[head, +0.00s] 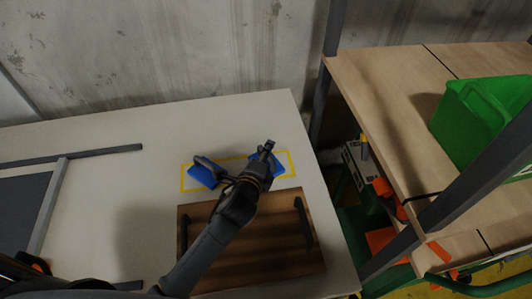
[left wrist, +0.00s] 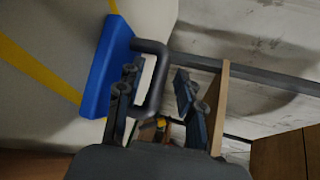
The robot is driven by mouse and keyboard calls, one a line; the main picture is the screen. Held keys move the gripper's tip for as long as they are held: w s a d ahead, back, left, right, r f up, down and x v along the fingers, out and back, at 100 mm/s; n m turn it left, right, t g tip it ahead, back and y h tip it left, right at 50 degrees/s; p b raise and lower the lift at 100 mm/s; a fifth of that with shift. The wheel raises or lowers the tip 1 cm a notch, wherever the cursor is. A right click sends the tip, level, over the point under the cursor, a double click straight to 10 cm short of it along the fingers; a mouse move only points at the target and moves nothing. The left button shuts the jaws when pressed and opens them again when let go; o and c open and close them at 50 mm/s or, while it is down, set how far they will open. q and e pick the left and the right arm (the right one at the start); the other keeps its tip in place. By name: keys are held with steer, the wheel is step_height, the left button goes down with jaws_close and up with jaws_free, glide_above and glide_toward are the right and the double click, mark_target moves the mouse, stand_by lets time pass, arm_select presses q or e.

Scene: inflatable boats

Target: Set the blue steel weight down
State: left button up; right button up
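A blue steel weight (head: 279,169) is in the right part of a yellow outlined rectangle (head: 292,163) on the white table. My left gripper (head: 267,150) is over this weight and partly hides it. In the left wrist view the blue block (left wrist: 108,62) shows with its dark bent handle (left wrist: 163,68). The open fingers (left wrist: 157,98) stand on either side of the handle bar, apart from each other. The block appears to rest on the table. A second blue block (head: 200,177) with a dark handle is in the left part of the rectangle. My right gripper is out of view.
A brown wooden board (head: 270,262) with dark handles lies in front of the rectangle. A dark frame (head: 55,195) is at the left of the table. A wooden shelf (head: 395,100) with a green bin (head: 465,125) stands to the right. The table's left-middle is clear.

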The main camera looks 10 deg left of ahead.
arm_select(q)
steer(key=v, duration=1.2)
stand_by(0.3)
